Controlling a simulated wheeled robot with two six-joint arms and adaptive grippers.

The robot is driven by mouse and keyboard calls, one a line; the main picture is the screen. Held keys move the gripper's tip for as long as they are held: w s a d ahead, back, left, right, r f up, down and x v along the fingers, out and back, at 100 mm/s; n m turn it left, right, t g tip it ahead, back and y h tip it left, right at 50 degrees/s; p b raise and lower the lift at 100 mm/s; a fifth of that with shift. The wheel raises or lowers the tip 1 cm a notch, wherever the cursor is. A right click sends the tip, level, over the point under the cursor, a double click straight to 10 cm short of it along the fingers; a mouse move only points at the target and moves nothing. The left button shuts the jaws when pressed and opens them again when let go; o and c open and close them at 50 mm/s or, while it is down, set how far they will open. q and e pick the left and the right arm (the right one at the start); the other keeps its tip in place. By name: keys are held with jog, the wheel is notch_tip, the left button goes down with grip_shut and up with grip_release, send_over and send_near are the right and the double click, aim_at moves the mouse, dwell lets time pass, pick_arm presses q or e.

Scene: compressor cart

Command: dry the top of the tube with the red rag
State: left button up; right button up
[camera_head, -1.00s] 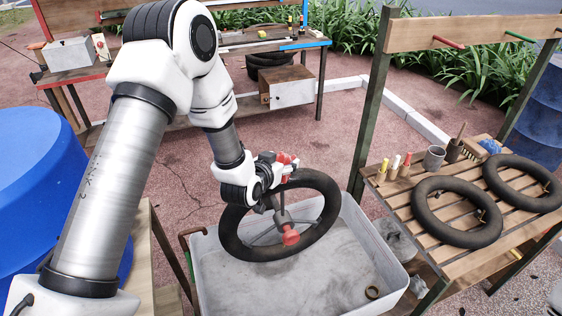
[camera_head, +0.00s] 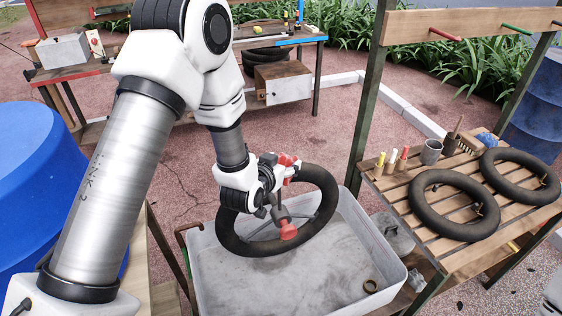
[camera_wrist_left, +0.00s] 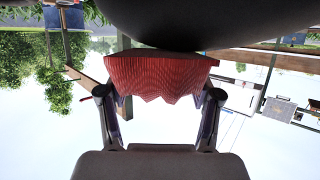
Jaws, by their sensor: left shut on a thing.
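A black inner tube (camera_head: 327,214) stands as a tilted ring over a grey tub (camera_head: 320,285), with thin dark bars inside the ring. My left gripper (camera_head: 282,216) reaches in front of the tube and is shut on the red rag (camera_head: 288,230). In the left wrist view, the red rag (camera_wrist_left: 160,76) hangs in folds between the two fingers (camera_wrist_left: 160,105). The dark tube (camera_wrist_left: 205,20) fills the top of that view, right against the rag; whether they touch is hard to tell. My left wrist hides part of the tube's upper left. My right gripper is out of view.
A slatted table (camera_head: 420,226) on the right holds two more black tubes (camera_head: 455,205), markers, a cup (camera_head: 431,152) and a brush. A small metal ring (camera_head: 370,286) lies in the tub. A blue barrel (camera_head: 40,190) stands at left, a workbench behind.

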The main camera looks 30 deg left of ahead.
aim_at(277, 151)
pick_arm(q)
jog(key=shift+w+a, duration=0.55)
jog(key=shift+a, duration=0.05)
jog(key=shift+w+a, duration=0.1)
jog(key=shift+w+a, duration=0.65)
jog(key=shift+a, duration=0.1)
jog(key=shift+r, duration=0.1)
notch_tip(277, 151, up, 7)
jog(key=p, duration=0.5)
jog(key=shift+p, duration=0.3)
